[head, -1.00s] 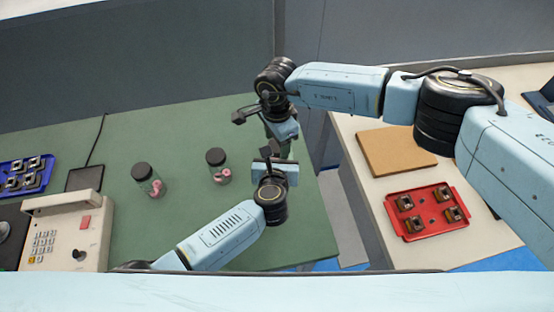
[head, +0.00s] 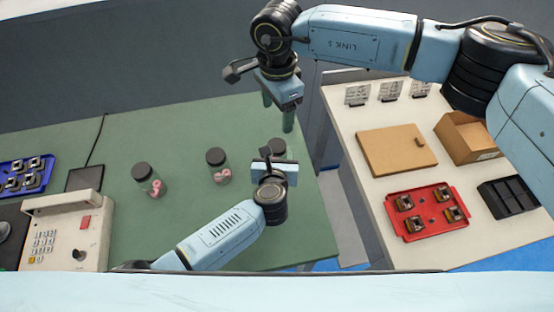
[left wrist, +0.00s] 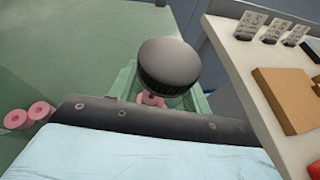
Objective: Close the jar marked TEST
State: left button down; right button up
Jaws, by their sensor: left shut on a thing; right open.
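Three clear jars with black lids and pink rings inside stand on the green table: a left jar (head: 150,180), a middle jar (head: 218,163) and a right jar (head: 277,147), partly hidden behind my left gripper (head: 277,158). That gripper is shut on the right jar. In the left wrist view, its black lid (left wrist: 168,65) sits on top, with pink rings (left wrist: 150,99) below; I cannot tell whether it is fully seated. My right gripper (head: 278,110) is open and empty, above and behind the right jar. No TEST mark is readable.
A beige keypad device (head: 65,230) and blue tray (head: 25,175) are at left. The right-hand table holds white cards (head: 390,91), a brown board (head: 395,151), a cardboard box (head: 467,138), a red tray (head: 430,212) and a black bin (head: 507,197). The table's front middle is clear.

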jog(key=shift+r, duration=0.45)
pick_arm(q)
jog(key=c, duration=0.6)
grip_release()
jog(key=shift+s, duration=0.1)
jog(key=p+v, duration=0.1)
jog(key=v, duration=1.2)
jog(key=shift+s+d, duration=0.1)
jog(key=shift+s, duration=0.05)
pick_arm(e)
jog(key=shift+r, duration=0.7)
